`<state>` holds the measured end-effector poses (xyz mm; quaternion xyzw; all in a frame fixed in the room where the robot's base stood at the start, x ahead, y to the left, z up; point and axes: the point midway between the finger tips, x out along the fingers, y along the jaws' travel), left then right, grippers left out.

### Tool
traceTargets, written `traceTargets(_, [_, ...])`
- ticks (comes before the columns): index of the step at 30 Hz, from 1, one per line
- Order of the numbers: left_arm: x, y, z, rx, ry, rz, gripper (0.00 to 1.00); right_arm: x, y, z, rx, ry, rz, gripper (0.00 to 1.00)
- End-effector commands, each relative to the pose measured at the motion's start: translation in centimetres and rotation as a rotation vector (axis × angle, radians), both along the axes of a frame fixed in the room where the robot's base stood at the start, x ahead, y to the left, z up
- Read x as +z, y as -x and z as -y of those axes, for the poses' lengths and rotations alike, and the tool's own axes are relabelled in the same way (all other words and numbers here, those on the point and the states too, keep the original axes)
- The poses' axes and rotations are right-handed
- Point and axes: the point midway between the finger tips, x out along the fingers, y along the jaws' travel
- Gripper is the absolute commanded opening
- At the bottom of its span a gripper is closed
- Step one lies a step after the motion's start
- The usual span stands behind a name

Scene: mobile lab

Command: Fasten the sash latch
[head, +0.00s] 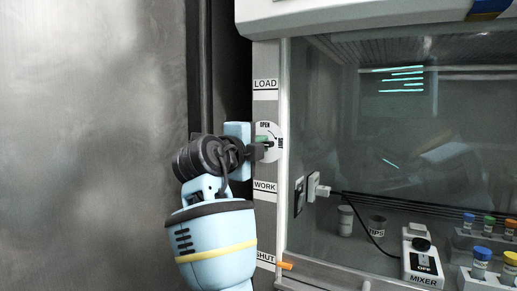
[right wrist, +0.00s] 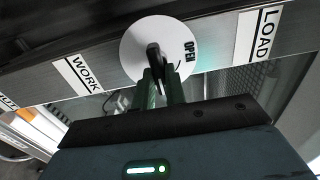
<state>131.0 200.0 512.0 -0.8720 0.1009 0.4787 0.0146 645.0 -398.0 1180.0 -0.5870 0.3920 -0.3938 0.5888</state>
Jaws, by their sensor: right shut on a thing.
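The sash latch is a dark lever on a round white dial (head: 268,155) on the frame post of the fume hood, between the LOAD and WORK labels. The dial's OPEN mark shows at its top in the head view. My right gripper (head: 262,148) is at the dial, its fingers shut on the latch lever. In the right wrist view the dark latch lever (right wrist: 153,52) stands out from the white dial (right wrist: 133,50), with the fingers (right wrist: 158,85) closed around it. The fingers hide part of the lever. My left gripper is not in view.
The glass sash (head: 340,130) is right of the post. An orange pointer (head: 285,265) sits beside the SHUT label. A grey wall fills the left.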

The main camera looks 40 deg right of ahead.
Motion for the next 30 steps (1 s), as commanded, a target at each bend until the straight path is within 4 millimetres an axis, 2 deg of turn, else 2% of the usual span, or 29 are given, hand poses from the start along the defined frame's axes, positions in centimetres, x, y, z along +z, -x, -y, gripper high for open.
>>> traceTargets(14, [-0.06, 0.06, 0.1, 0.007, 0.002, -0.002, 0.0, -0.05, 0.03, 0.0, -0.001, -0.007, 0.012, 0.0])
traceTargets(15, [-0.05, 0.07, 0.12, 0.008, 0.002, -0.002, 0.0, -0.05, 0.02, 0.0, -0.001, -0.007, 0.012, 0.18])
traceTargets(19, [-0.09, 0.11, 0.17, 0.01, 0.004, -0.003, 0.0, -0.05, 0.01, -0.01, -0.001, -0.007, 0.011, 0.35])
traceTargets(30, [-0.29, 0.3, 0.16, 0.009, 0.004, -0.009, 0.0, -0.07, 0.18, -0.56, 0.001, -0.006, 0.011, 0.35])
